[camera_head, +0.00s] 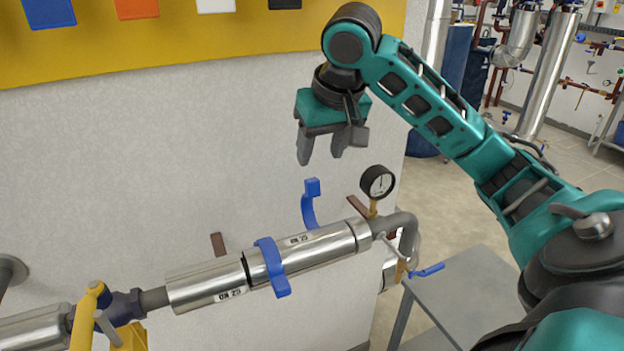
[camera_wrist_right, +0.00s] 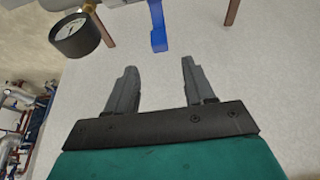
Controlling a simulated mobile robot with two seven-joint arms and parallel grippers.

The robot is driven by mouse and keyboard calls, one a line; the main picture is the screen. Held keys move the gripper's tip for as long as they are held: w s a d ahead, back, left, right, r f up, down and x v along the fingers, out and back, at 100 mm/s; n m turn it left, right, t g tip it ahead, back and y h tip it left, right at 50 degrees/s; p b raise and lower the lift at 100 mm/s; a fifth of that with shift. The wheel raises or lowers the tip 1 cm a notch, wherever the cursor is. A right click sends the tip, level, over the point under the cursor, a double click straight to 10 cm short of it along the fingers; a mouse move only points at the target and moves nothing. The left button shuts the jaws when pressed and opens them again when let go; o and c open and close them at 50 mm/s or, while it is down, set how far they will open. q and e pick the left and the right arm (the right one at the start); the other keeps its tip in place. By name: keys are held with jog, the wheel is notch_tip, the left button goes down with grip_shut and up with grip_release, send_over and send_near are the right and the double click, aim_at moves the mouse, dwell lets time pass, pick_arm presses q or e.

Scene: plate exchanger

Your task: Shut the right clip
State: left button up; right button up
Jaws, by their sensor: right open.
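The right clip (camera_head: 309,204) is a blue curved piece standing up from behind the silver insulated pipe (camera_head: 315,248), open, with its flat tab at the top. It also shows at the top of the right wrist view (camera_wrist_right: 158,28). The left clip (camera_head: 271,265) is blue and wraps over the front of the pipe. My right gripper (camera_head: 321,158) is open and empty above the right clip, apart from it. In the right wrist view its two fingers (camera_wrist_right: 158,66) point toward the clip's tab with a gap. My left gripper is not in view.
A pressure gauge (camera_head: 378,182) stands on the pipe right of the open clip. Brown brackets (camera_head: 218,244) sit behind the pipe. A yellow-handled valve (camera_head: 90,310) is at lower left. A grey table (camera_head: 470,290) stands at right.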

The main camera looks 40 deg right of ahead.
aim_at(312, 180)
jog(key=x, duration=0.9)
jog(key=shift+w+d, duration=0.1)
jog(key=shift+c, duration=0.3)
grip_shut()
